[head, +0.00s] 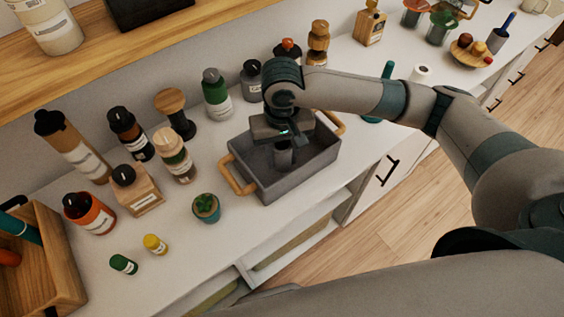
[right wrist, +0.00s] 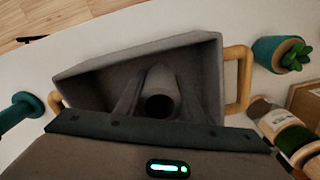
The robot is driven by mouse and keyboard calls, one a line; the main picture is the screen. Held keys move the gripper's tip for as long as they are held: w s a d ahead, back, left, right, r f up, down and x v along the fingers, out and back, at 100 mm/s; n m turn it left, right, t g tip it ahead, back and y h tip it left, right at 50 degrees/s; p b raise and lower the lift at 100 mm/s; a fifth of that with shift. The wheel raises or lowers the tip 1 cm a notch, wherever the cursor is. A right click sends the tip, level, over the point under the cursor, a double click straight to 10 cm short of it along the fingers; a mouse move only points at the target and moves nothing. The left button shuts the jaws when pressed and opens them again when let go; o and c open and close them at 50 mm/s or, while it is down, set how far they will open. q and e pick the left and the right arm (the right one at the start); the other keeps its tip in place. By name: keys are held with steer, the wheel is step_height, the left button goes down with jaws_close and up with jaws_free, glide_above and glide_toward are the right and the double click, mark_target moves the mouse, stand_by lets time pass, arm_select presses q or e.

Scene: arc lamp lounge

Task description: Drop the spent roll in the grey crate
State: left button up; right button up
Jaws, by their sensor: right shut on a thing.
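The grey crate (head: 318,165) with two wooden handles stands on the white counter in the middle of the head view. It also shows in the right wrist view (right wrist: 100,76). The spent roll (head: 284,158) is a grey tube with a dark open end, seen in the right wrist view (right wrist: 160,88) between the fingers. My right gripper (head: 283,143) is shut on the roll and points down into the crate. The roll is inside the crate's outline; whether it touches the floor I cannot tell. My left gripper is not in view.
A small potted succulent (head: 206,207) stands left of the crate. Several bottles and jars stand behind and to the left, including a green bottle (head: 216,95). A teal stand (head: 379,100) and a white roll (head: 420,74) are to the right. The counter's front edge is close to the crate.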

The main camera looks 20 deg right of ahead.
mark_target(282, 165)
steer(key=shift+f, duration=0.45)
step_height(282, 165, down, 2)
steer(key=shift+f, duration=0.4)
arm_select(q)
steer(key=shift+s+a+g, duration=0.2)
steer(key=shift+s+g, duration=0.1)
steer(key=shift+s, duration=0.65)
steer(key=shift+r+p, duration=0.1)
steer(key=shift+p, duration=0.2)
arm_select(e)
steer(key=shift+f, duration=0.1)
steer(key=o, duration=1)
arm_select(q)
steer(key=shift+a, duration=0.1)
